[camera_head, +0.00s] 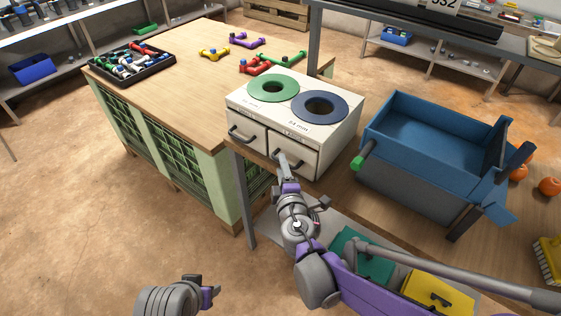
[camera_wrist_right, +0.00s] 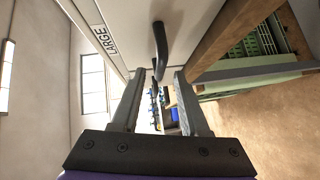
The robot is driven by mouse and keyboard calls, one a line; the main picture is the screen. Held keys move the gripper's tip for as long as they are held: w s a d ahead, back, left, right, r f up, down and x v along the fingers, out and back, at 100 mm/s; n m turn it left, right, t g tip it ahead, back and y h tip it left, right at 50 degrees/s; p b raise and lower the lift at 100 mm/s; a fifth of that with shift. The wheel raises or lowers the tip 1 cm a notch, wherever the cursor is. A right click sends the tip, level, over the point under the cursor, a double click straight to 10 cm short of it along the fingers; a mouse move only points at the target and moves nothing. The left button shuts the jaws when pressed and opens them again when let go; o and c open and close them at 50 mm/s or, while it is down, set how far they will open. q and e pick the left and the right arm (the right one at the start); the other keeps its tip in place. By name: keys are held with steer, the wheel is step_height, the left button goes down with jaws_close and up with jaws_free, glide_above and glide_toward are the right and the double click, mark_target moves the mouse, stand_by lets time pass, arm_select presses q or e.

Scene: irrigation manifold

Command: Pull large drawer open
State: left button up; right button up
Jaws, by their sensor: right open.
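The white cabinet (camera_head: 262,120) has two drawer fronts side by side, each with a dark bar handle. The right drawer front (camera_head: 306,160) is closed, as is the left one (camera_head: 246,139). In the right wrist view, a label reading LARGE (camera_wrist_right: 106,40) is on the white front, near a dark handle (camera_wrist_right: 161,40). My right gripper (camera_head: 281,156) is at the right drawer's handle; in its wrist view, its fingers (camera_wrist_right: 158,78) are apart, with the handle lined up with the gap. Contact cannot be told. My left gripper (camera_head: 208,290) is low in the head view, away from the cabinet.
Green (camera_head: 273,87) and dark blue (camera_head: 320,107) rings top the cabinet. A blue bin (camera_head: 420,140) stands to its right. The wooden workbench (camera_head: 185,75) behind holds a black tray (camera_head: 130,64) and coloured pipe fittings. Open floor lies at the left.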

steer(key=shift+x, duration=1.6)
steer(key=shift+c, duration=0.2)
jaws_close()
steer(key=shift+s, duration=0.1)
